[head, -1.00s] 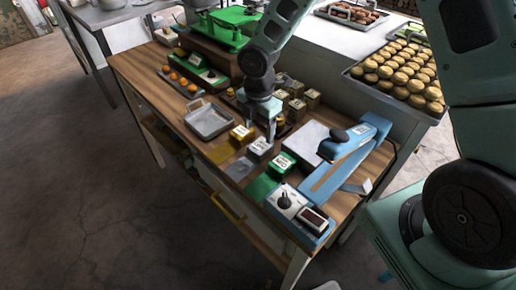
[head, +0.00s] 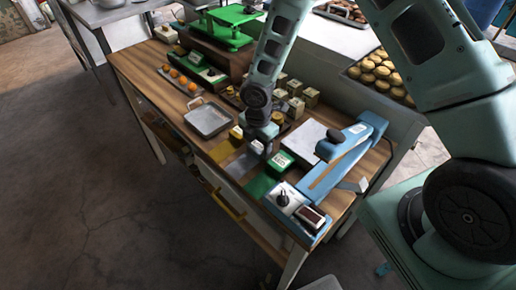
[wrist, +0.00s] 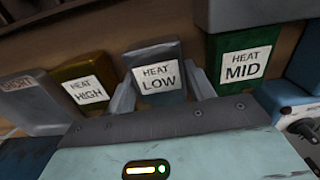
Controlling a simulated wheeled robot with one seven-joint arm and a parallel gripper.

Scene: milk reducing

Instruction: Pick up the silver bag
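The silver bag (wrist: 155,70) is a grey block with a white "HEAT LOW" label. It stands upright between a gold bag marked "HEAT HIGH" (wrist: 85,82) and a green bag marked "HEAT MID" (wrist: 242,58). My gripper (wrist: 162,92) is open, with one finger on each side of the silver bag's lower part. I cannot tell whether either finger touches it. In the head view my gripper (head: 264,136) is low over the table, and the silver bag (head: 257,147) is partly hidden beneath it.
A blue sealer-like device (head: 345,155) and a blue control box (head: 300,212) stand to the right. A metal tray (head: 208,119) lies to the left. Several small boxes (head: 295,106) stand behind. Coloured mats (head: 258,186) lie in front of the bags.

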